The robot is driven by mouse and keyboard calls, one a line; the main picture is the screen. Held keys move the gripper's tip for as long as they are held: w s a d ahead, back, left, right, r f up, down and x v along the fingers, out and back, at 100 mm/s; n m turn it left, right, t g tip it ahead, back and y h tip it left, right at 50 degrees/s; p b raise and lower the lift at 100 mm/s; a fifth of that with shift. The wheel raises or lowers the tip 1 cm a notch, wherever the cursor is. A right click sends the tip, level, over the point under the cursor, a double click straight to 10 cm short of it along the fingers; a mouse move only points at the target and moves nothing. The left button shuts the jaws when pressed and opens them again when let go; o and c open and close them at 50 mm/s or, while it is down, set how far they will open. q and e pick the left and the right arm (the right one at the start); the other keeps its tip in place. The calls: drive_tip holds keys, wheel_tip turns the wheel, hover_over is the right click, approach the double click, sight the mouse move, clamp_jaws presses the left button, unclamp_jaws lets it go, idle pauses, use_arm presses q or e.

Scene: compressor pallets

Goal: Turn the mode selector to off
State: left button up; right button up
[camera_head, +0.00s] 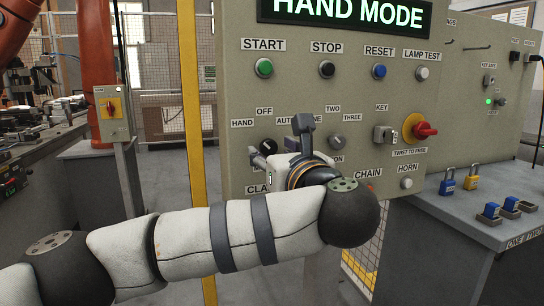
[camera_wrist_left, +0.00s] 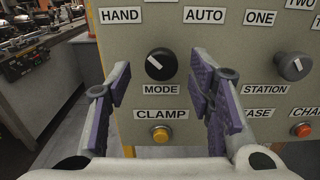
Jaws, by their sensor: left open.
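The mode selector is a black round knob (camera_wrist_left: 160,64) with a white mark slanting to the upper left, toward the HAND label (camera_wrist_left: 121,15). In the head view the knob (camera_head: 267,145) shows just above my gripper, below the OFF label (camera_head: 264,111). My left gripper (camera_wrist_left: 160,82) is open, with its purple-padded fingers apart on either side of the knob in the wrist view. I see no contact with the knob; the exact gap to the panel is hard to tell. In the head view my left gripper (camera_head: 260,160) is partly hidden by its own wrist.
The panel's display (camera_head: 345,14) reads HAND MODE. The station knob (camera_wrist_left: 294,67) is to the right, and a yellow clamp button (camera_wrist_left: 161,135) is below the selector. A red-and-yellow switch (camera_head: 422,130) and a bench with padlocks (camera_head: 447,182) are further right.

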use_arm(q)
drive_tip(key=shift+w+a, duration=0.15)
drive_tip(key=shift+w, duration=0.45)
clamp_jaws()
use_arm(e)
drive_tip(key=shift+r, duration=0.1)
